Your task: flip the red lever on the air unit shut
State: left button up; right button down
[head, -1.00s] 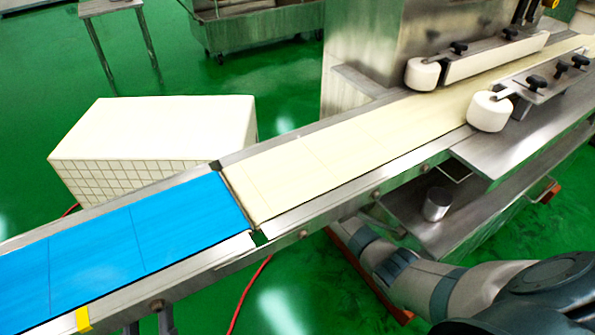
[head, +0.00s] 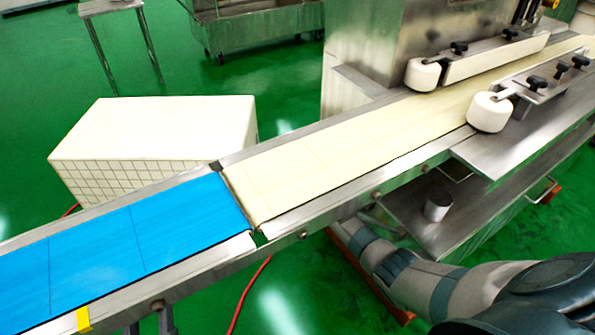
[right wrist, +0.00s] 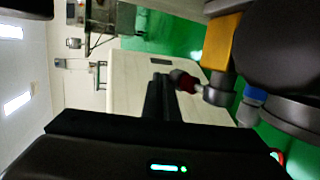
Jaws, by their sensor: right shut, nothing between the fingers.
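The air unit (right wrist: 220,45) is at the upper right of the right wrist view, with a yellow-orange block, dark rounded bodies and a blue piece. A small dark red knob, likely the end of the red lever (right wrist: 183,81), sits at its left side beside a silver fitting. My right gripper (right wrist: 160,80) is shut and empty, its black fingertips just left of the red knob. I cannot tell whether they touch it. In the head view my right arm reaches in from the lower right, and its gripper is hidden under the conveyor. My left gripper is not in view.
A conveyor with a blue belt (head: 95,250) and a cream belt (head: 330,155) crosses the head view above my right arm. A metal shelf (head: 485,215) holding a small metal cylinder (head: 438,204) is close to the arm. A white tiled block (head: 160,130) stands behind the conveyor.

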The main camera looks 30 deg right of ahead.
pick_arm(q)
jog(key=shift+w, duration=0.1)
pick_arm(e)
jog(key=shift+s, duration=0.2)
